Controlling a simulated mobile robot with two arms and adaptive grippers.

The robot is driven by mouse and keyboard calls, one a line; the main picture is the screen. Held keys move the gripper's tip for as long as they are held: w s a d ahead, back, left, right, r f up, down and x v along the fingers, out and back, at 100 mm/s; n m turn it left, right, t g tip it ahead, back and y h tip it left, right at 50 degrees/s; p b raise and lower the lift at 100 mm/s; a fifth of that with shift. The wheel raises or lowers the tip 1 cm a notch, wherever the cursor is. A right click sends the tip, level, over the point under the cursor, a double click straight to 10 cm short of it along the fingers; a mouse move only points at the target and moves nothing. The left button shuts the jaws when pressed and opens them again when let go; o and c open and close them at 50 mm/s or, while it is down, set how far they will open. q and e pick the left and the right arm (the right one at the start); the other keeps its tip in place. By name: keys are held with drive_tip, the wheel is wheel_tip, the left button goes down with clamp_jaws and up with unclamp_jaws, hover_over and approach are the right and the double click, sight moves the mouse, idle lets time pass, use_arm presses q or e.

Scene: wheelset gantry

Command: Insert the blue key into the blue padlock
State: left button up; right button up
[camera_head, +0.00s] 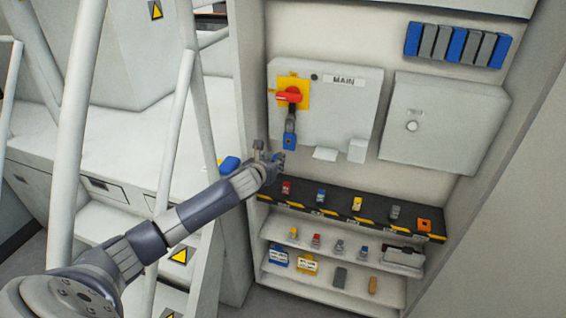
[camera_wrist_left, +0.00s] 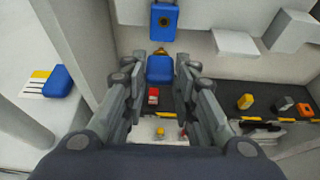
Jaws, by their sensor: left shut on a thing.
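The blue padlock (camera_head: 290,142) hangs below the red and yellow rotary switch (camera_head: 291,95) on the MAIN panel. In the left wrist view the padlock (camera_wrist_left: 165,18) shows at the top, its round keyway facing me. My left gripper (camera_head: 270,160) is just below and left of the padlock in the head view. In the left wrist view the gripper (camera_wrist_left: 160,72) is shut on the blue key (camera_wrist_left: 159,68). The key's short brass end points up toward the padlock, with a visible gap between them. In the head view the key is hard to make out behind the fingers. My right gripper is not in view.
A dark shelf (camera_head: 336,209) with striped edge holds several small padlocks below the gripper. Lower shelves (camera_head: 335,291) carry more locks and tags. A blue object (camera_head: 229,165) lies at left. White railings (camera_head: 172,120) stand near my arm. A grey box (camera_head: 445,120) is at right.

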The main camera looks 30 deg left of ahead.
use_arm(q)
drive_tip(key=w, duration=0.4)
drive_tip(key=shift+a+f, duration=0.1)
drive_tip(key=shift+a, duration=0.15)
drive_tip(key=shift+w+a, duration=0.15)
drive_tip(key=shift+w, duration=0.45)
drive_tip(key=shift+w+a, duration=0.15)
drive_tip(key=shift+w, duration=0.25)
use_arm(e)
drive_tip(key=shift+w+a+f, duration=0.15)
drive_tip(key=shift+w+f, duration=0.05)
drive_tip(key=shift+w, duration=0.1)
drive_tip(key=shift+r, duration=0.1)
use_arm(q)
drive_tip(key=shift+p, duration=0.3)
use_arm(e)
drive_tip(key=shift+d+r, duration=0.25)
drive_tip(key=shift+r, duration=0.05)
use_arm(q)
drive_tip(key=shift+p, duration=0.6)
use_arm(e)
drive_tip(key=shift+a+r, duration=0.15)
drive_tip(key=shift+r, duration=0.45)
